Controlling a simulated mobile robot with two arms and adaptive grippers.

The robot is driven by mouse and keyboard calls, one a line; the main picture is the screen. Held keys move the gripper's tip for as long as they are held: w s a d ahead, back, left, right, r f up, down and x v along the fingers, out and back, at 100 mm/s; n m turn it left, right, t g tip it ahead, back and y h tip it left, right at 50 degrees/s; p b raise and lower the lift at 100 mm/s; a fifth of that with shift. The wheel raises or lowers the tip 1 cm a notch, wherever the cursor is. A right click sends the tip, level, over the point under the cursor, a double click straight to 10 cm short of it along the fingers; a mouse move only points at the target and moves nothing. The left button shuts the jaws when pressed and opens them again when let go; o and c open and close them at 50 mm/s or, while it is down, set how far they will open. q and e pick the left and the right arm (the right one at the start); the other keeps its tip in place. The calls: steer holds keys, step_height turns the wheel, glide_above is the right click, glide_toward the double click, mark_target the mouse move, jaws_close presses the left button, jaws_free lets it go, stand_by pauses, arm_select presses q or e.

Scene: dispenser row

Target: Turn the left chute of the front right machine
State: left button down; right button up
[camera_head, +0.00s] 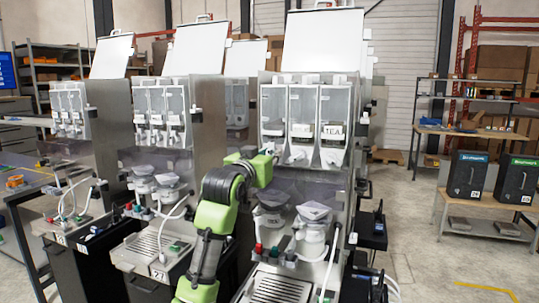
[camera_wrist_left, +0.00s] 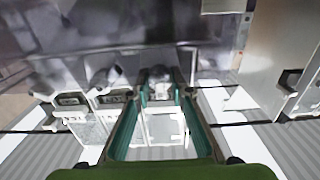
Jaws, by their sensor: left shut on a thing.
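The front right machine (camera_head: 320,45) stands right of centre in the head view, with three clear canisters side by side. My left gripper (camera_head: 268,156) is at the foot of the left canister (camera_head: 273,106), and it hides most of the left chute there. In the left wrist view, the teal fingers of my left gripper (camera_wrist_left: 163,92) are on either side of a small grey part, the left chute (camera_wrist_left: 158,76), and are shut on it. How far the chute is turned cannot be told. The middle chute (camera_head: 298,155) and right chute (camera_head: 333,157) are free. My right gripper is not in view.
Two similar machines stand to the left, one in the middle (camera_head: 160,110) and one further left (camera_head: 68,105). Below the canisters are grey-lidded white mixing cups (camera_head: 313,212) and a drip tray (camera_head: 275,289). Two black boxes (camera_head: 467,175) sit on a bench at right.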

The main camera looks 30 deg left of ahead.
arm_select(q)
steer(key=shift+f, duration=0.1)
steer(key=c, duration=2.2)
jaws_free()
steer(key=shift+o, duration=0.2)
steer(key=v, duration=1.2)
steer(key=shift+a, duration=0.1)
